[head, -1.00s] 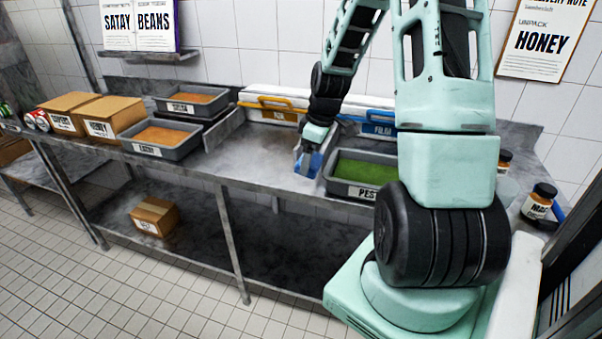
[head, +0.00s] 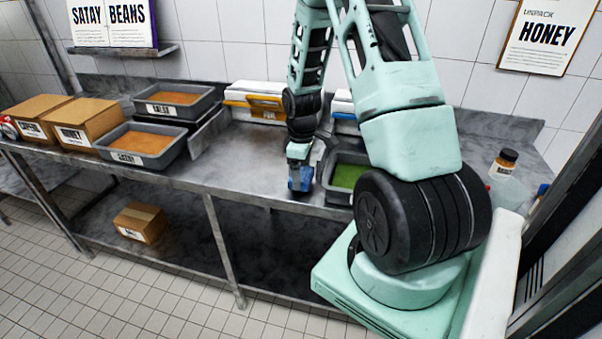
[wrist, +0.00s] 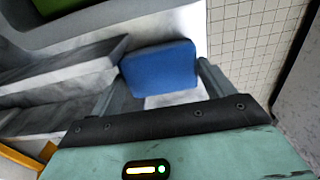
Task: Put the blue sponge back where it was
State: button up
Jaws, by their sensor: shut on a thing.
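The blue sponge (wrist: 160,68) is between the two fingers of my gripper (wrist: 155,85) in the wrist view. In the head view my gripper (head: 300,178) points down near the front edge of the steel counter, just left of the tray of green sauce (head: 345,178). The sponge shows there as a small blue patch (head: 302,184) at the fingertips. My gripper is shut on it. I cannot tell whether the sponge touches the counter.
Two grey trays of orange sauce (head: 140,143) and cardboard boxes (head: 85,118) stand on the left of the counter (head: 235,165). Lidded white containers (head: 258,95) stand at the back. Bare counter lies left of my gripper. A bottle (head: 503,165) stands at the right.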

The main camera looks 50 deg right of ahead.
jog(key=shift+f, duration=0.85)
jog(key=o, duration=0.8)
notch_tip(320, 180, up, 12)
jog(key=shift+a+r+b, duration=0.1)
jog(key=shift+b, duration=0.85)
jog(key=a+r+n, duration=0.1)
jog(key=a+r, duration=0.1)
jog(key=a, duration=1)
jog(key=a+r+n, duration=0.1)
jog(key=a+r, duration=0.1)
jog(key=a, duration=1)
jog(key=shift+n+y, duration=0.3)
jog(key=shift+n, duration=0.3)
jog(key=s+a, duration=0.5)
jog(key=s+a+r, duration=0.1)
jog(key=s+a, duration=1)
jog(key=s, duration=0.1)
jog(key=shift+a+r, duration=0.25)
